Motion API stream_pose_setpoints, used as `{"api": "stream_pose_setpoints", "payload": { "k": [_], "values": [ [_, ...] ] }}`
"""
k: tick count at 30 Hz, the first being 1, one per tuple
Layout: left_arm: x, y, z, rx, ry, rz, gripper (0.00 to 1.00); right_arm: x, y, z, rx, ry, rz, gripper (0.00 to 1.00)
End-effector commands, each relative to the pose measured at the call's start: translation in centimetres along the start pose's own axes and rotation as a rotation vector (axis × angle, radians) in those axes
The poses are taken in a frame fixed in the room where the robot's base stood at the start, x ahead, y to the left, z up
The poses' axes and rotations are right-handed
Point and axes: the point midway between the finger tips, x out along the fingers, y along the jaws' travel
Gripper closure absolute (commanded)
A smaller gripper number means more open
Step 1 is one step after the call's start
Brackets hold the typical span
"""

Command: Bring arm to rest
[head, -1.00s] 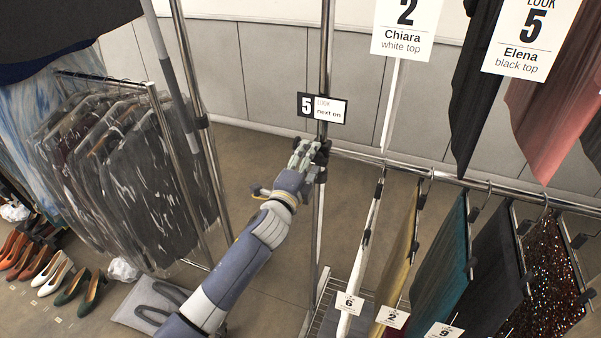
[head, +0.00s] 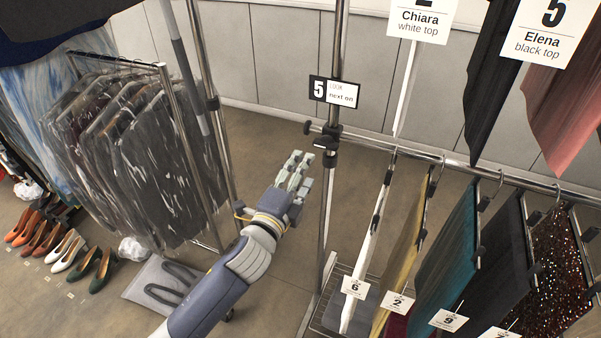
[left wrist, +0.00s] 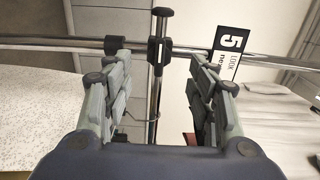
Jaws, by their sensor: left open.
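My left gripper (head: 296,172) is at the middle of the head view, its arm coming in from the lower left. It is open and empty, beside the upright rack post (head: 324,210) and apart from it. In the left wrist view the two fingers stand wide apart (left wrist: 158,95), with the post's dark clamp and knob (left wrist: 158,48) beyond the gap. The clamp also shows in the head view (head: 326,142), to the right of the fingertips. My right gripper is not in view.
A sign with a 5 (head: 334,92) hangs on the post above the gripper. A rail (head: 455,172) with several tagged garments runs right. Left stand a rack of covered dark clothes (head: 150,160), several shoes (head: 65,250) and a grey bag (head: 165,285) on the floor.

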Motion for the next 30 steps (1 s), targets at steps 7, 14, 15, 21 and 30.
{"api": "stream_pose_setpoints", "payload": {
  "k": [7, 14, 15, 21, 30],
  "values": [
    [0.0, 0.0, 0.0, 0.0, 0.0, 0.0, 0.48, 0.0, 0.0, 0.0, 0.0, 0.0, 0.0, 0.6],
    [0.1, 2.2, 0.6, -0.029, -0.011, 0.038, 0.48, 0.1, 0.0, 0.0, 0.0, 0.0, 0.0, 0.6],
    [0.1, 3.8, 0.9, -0.053, -0.02, 0.065, 0.48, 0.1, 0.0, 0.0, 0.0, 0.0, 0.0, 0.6],
    [-1.7, 16.9, 4.0, -0.264, -0.113, 0.285, 0.48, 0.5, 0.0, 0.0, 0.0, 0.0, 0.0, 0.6],
    [-11.8, 37.5, 7.1, -0.631, -0.352, 0.609, 0.48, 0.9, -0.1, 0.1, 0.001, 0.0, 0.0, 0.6]
  ]
}}
